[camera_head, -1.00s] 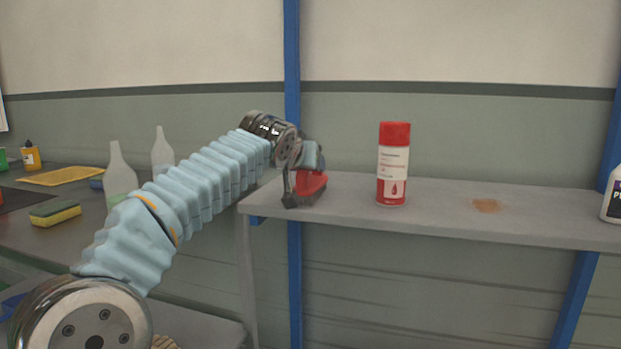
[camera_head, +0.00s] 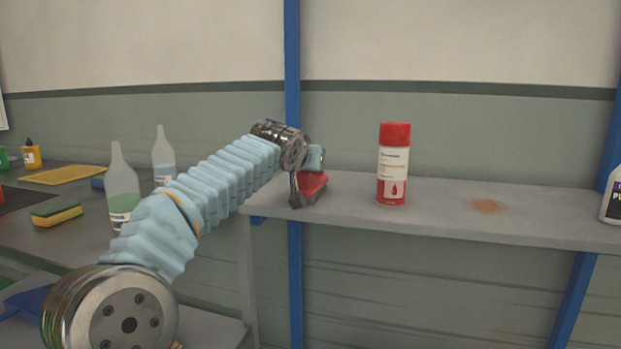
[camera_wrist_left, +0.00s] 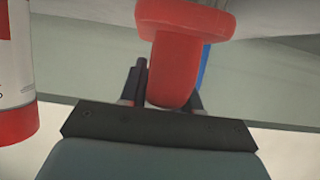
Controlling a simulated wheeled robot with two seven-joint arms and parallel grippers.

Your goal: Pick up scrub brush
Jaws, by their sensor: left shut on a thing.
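The scrub brush (camera_head: 313,187) has a red body and dark bristles. It is at the left end of the grey shelf (camera_head: 450,217), in my left gripper (camera_head: 308,180). In the left wrist view the red handle (camera_wrist_left: 180,65) of the brush runs between the two fingers of my left gripper (camera_wrist_left: 165,92), which are shut on it. The fingertips are partly hidden by the handle. In the head view I cannot tell whether the bristles touch the shelf. My right gripper is not in view.
A red and white spray can (camera_head: 394,165) stands on the shelf just right of the brush. A brown stain (camera_head: 487,206) and a white bottle (camera_head: 613,197) are further right. Bottles (camera_head: 122,190) and a sponge (camera_head: 57,213) are on the left counter.

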